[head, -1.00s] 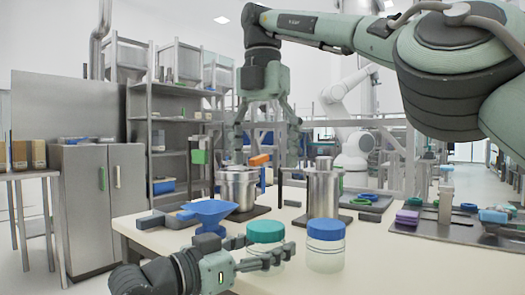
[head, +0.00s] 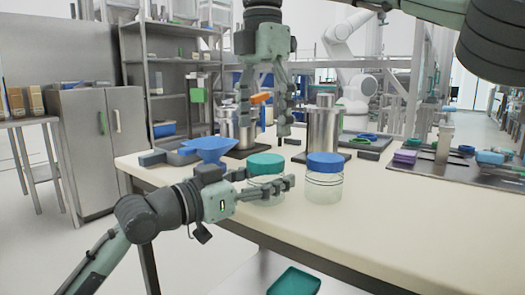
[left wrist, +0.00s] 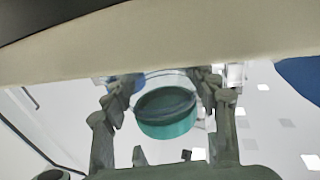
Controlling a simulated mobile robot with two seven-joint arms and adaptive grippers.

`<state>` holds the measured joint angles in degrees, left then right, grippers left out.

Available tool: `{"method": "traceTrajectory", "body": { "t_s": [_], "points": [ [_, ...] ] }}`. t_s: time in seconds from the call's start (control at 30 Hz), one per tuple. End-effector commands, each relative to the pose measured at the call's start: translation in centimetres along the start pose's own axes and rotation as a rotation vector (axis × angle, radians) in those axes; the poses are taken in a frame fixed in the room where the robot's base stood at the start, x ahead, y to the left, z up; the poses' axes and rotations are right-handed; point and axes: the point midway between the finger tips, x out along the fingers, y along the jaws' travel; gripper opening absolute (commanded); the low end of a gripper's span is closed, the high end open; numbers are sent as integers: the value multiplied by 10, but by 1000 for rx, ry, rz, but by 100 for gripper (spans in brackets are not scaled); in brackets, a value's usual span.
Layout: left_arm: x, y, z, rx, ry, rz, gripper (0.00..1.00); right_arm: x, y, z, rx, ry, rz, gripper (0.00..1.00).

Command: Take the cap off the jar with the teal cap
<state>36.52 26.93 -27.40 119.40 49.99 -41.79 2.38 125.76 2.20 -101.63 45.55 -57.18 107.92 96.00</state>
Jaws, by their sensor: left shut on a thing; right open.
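The jar with the teal cap (head: 266,165) stands near the table's front edge, its cap on; its clear body is partly hidden by my left gripper's fingers. My left gripper (head: 284,184) comes in from the left and is shut on this jar's body, below the cap. In the left wrist view, the teal cap (left wrist: 167,114) shows between the two fingers. My right gripper (head: 264,124) points down, open and empty, above the teal cap in the picture; its fingertips are apart from the cap.
A jar with a blue cap (head: 325,163) stands close to the right. A blue funnel-like piece (head: 208,148) is to the left; metal vessels (head: 323,130) stand behind. A teal tray (head: 294,281) lies below the table. The table's right front (head: 420,215) is clear.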

Motion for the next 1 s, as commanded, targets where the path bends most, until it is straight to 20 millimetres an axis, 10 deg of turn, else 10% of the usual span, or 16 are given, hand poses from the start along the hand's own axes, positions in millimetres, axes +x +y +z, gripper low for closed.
{"method": "traceTrajectory", "body": {
  "t_s": [0.3, 0.73, 1.0],
  "points": [
    [0, 0, 0, 0, -1, -1, 7, 48, 0, 0, 0, 0, -1, 81],
    [0, 0, 0, 0, -1, -1, 7, 57, 0, 0, 0, 0, 0, 81],
    [0, 0, 0, 0, -1, -1, 7, 56, 0, 0, 0, 0, 0, 49]
  ]
}}
